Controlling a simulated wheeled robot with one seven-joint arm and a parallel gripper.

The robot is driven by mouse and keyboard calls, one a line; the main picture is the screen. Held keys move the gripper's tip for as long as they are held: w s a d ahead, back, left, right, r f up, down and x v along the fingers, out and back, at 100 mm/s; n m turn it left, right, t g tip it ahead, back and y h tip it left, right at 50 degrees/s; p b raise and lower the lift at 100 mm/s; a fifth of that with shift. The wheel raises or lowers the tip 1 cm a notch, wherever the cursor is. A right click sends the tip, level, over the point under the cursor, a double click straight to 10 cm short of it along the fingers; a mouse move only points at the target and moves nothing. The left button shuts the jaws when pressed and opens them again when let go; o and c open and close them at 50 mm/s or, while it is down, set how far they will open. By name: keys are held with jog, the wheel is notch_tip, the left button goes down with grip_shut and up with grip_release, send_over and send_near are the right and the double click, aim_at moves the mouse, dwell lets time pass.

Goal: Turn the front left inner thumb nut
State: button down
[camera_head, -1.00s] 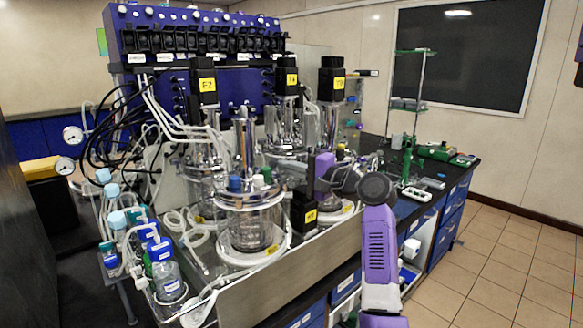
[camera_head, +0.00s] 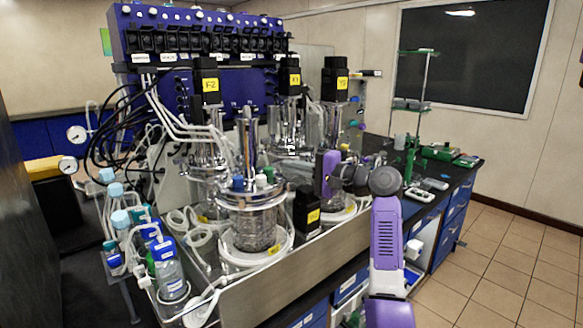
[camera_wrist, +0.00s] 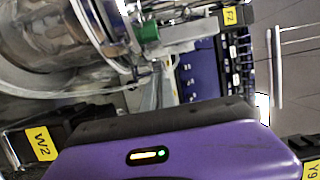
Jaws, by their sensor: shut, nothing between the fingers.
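The front glass vessel (camera_head: 252,228) stands upright on a white ring base, with a steel head plate (camera_head: 250,200) on top. Blue, white and green caps and a tall steel tube rise from the plate. The thumb nuts are too small to tell apart. In the wrist view the vessel (camera_wrist: 45,35) shows sideways at the upper left, with a green cap (camera_wrist: 148,30). My gripper (camera_head: 327,173) is right of the vessel's head plate, apart from it. It is shut and empty. Its purple body fills the bottom of the wrist view; its fingertips are not clear.
A black motor block (camera_head: 307,212) with a yellow label stands right of the vessel, below my gripper. More vessels with tall black motors (camera_head: 335,82) stand behind. Bottles (camera_head: 168,270) and tubing crowd the left. The floor (camera_head: 500,270) at right is clear.

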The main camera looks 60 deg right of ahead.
jog(key=shift+w+d, duration=0.25)
jog(key=shift+d, duration=0.35)
dwell(0.3)
jog(key=shift+w+d+p, duration=0.5)
jog(key=shift+w+d, duration=0.4)
jog(key=shift+s, duration=0.1)
dwell(1.1)
